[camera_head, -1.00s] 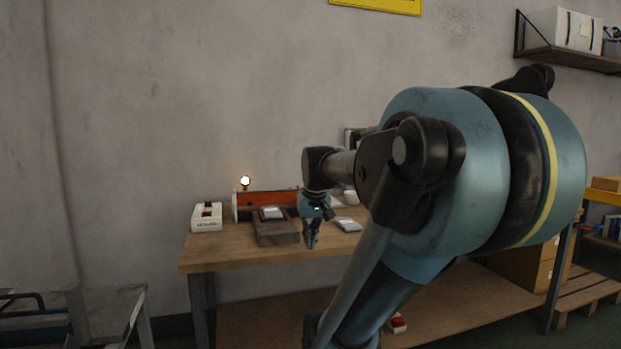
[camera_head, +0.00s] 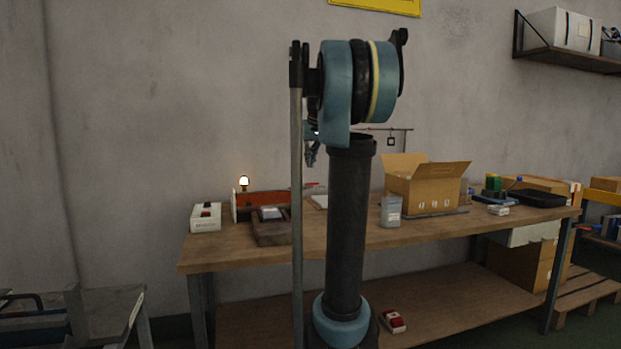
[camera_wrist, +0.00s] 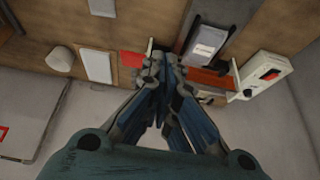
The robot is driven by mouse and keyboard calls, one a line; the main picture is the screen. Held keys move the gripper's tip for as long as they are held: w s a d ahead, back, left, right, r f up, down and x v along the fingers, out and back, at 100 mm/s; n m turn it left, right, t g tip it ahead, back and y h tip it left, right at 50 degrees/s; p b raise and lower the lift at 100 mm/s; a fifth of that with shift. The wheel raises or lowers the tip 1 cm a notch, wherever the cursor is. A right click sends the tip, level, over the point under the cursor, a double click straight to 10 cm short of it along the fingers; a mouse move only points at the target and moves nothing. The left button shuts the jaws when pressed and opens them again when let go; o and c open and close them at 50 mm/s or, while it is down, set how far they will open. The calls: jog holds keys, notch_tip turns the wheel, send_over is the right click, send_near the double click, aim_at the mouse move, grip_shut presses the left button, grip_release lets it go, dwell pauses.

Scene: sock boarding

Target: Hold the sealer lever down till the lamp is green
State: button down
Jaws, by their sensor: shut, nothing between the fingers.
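The sealer (camera_head: 262,203) is a long orange-red body at the back left of the bench; part of it shows in the wrist view (camera_wrist: 210,80). Its lamp (camera_head: 244,183) glows warm yellow-white, not green. A red piece (camera_wrist: 131,59), which may be the lever's grip, lies just left of my fingertips in the wrist view. A grey-white pouch (camera_wrist: 206,43) rests on a dark block (camera_head: 272,233) in front of the sealer. My gripper (camera_head: 311,160) is shut and empty, raised above the bench; I see no contact with the lever.
A white box with a red switch (camera_head: 206,217) stands left of the sealer. An open carton (camera_head: 428,188) and a grey container (camera_head: 391,211) stand further right on the bench. A red-and-white item (camera_head: 393,321) lies on the lower shelf.

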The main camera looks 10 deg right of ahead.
jog(key=w+d+r, duration=0.3)
jog(key=w+r, duration=0.1)
jog(key=w, duration=0.4)
jog(key=shift+w+d+r+t, duration=0.3)
jog(key=shift+w, duration=0.05)
jog(key=x, duration=0.9)
jog(key=shift+w+f, duration=0.1)
jog(key=shift+f, duration=0.15)
jog(key=f, duration=0.3)
jog(key=shift+s, duration=0.3)
jog(key=shift+s+f, duration=0.15)
jog(key=shift+f, duration=0.45)
